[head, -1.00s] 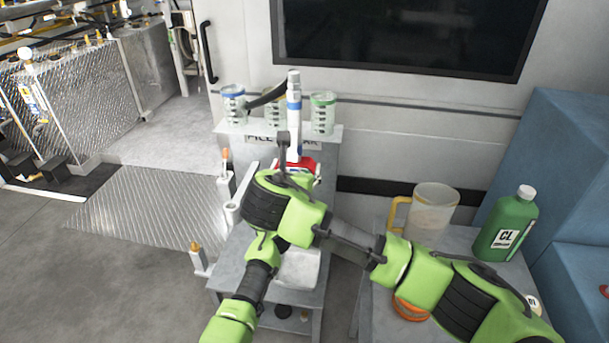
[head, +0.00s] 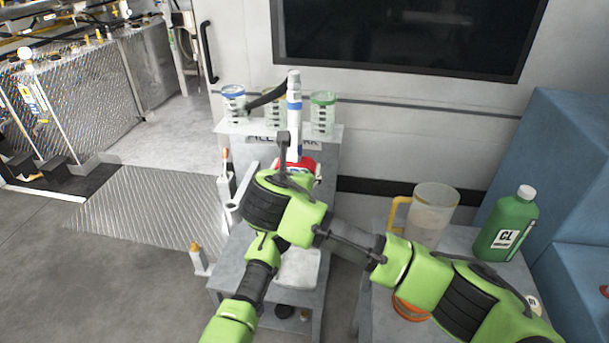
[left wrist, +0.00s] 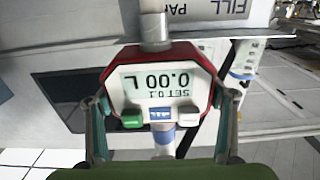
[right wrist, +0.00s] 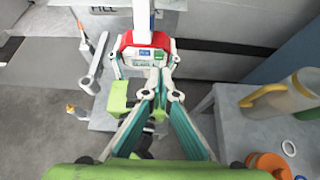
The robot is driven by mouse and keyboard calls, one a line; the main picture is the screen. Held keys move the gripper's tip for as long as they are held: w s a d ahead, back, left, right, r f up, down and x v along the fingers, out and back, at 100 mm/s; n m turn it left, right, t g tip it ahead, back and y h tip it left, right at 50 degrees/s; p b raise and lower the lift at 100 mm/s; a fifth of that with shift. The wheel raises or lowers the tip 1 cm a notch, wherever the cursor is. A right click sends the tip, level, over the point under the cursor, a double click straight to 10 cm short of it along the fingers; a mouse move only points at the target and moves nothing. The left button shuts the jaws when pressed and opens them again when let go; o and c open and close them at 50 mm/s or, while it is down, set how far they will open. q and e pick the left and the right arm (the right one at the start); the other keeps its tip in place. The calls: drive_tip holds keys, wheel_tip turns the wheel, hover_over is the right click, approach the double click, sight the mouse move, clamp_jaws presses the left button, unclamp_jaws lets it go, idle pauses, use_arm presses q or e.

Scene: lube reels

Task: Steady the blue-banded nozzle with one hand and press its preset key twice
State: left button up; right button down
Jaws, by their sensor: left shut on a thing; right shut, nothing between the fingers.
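The blue-banded nozzle (head: 294,116) stands upright, a white tube with a blue band above a red housing. In the left wrist view its housing (left wrist: 200,66) has a display, upside down there, reading 0.00 L and SET 0.1. Beside the display are a green key (left wrist: 132,120), a blue key (left wrist: 160,113) and a white key (left wrist: 187,115). My left gripper (left wrist: 163,110) is shut on the nozzle, one finger on each side of the housing. My right gripper (right wrist: 168,76) is shut and empty, its tips just in front of the housing; I cannot tell whether they touch.
Cups with blue (head: 233,100) and green (head: 322,112) rims stand behind the nozzle. A clear jug with a yellow handle (head: 432,212) and a green bottle (head: 505,228) stand on the right table. A grey wrench-like part (right wrist: 93,62) is left of the nozzle. My arms cross closely.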

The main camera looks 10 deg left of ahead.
drive_tip(key=shift+s+d, duration=0.6)
drive_tip(key=shift+s, duration=0.15)
drive_tip(key=x, duration=1)
drive_tip(key=shift+a, duration=0.15)
